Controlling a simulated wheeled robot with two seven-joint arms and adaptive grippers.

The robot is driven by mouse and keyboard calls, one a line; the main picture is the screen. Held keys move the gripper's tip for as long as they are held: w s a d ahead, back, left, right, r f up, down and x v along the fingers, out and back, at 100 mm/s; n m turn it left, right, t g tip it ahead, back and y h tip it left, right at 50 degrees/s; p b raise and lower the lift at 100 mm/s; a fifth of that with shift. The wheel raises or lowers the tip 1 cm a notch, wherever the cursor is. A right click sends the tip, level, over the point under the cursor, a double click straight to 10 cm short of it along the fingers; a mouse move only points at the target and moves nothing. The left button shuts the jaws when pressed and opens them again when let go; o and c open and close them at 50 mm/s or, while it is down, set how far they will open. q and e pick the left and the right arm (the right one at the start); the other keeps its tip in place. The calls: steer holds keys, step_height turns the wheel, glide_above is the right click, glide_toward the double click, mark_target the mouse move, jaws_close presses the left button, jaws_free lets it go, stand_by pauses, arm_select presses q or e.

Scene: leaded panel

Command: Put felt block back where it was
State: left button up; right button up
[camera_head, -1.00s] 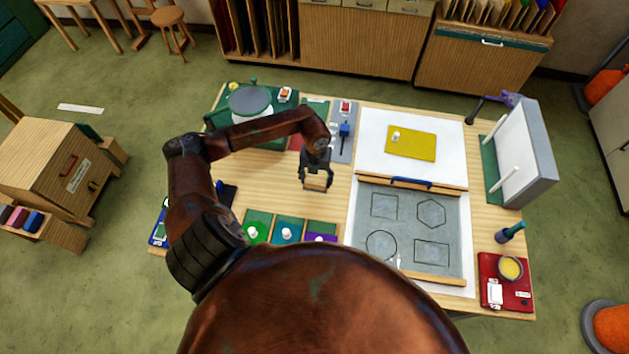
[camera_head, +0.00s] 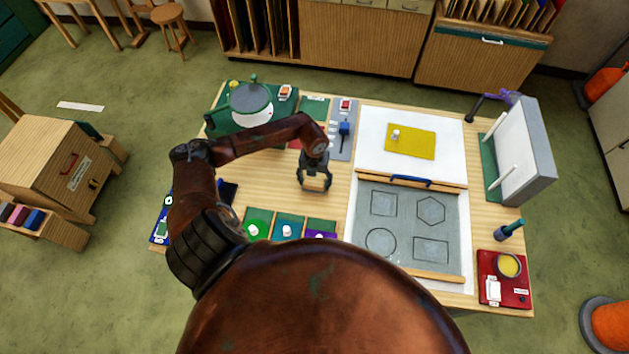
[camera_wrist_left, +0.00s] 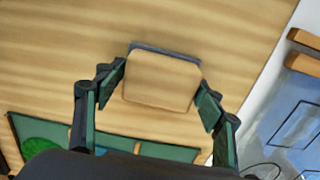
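The felt block (camera_wrist_left: 160,82) has a pale wooden top and a thin dark grey layer showing along its far edge. In the head view the block (camera_head: 314,184) is at the left-middle of the bench, behind the row of green-backed trays. My left gripper (camera_head: 314,187) points down over it. In the left wrist view the fingers (camera_wrist_left: 164,92) stand on either side of the block, seemingly spread, with narrow gaps at its sides. The block appears to rest on the bench top; its underside is hidden. My right gripper is not in view.
Trays with white-knobbed pieces (camera_head: 287,230) lie just in front. The grey panel tray (camera_head: 409,222) with drawn outlines is to the right, below a white board with a yellow sheet (camera_head: 411,141). A green-based round device (camera_head: 251,104) stands behind left. Bare bench surrounds the block.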

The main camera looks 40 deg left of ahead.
mark_target(314, 180)
arm_select(q)
steer(key=shift+o, duration=1.3)
steer(key=shift+r, duration=0.1)
steer(key=shift+r, duration=0.25)
step_height(314, 180, up, 12)
steer(key=b, duration=0.2)
steer(key=shift+f, duration=0.15)
steer(key=shift+s, duration=0.1)
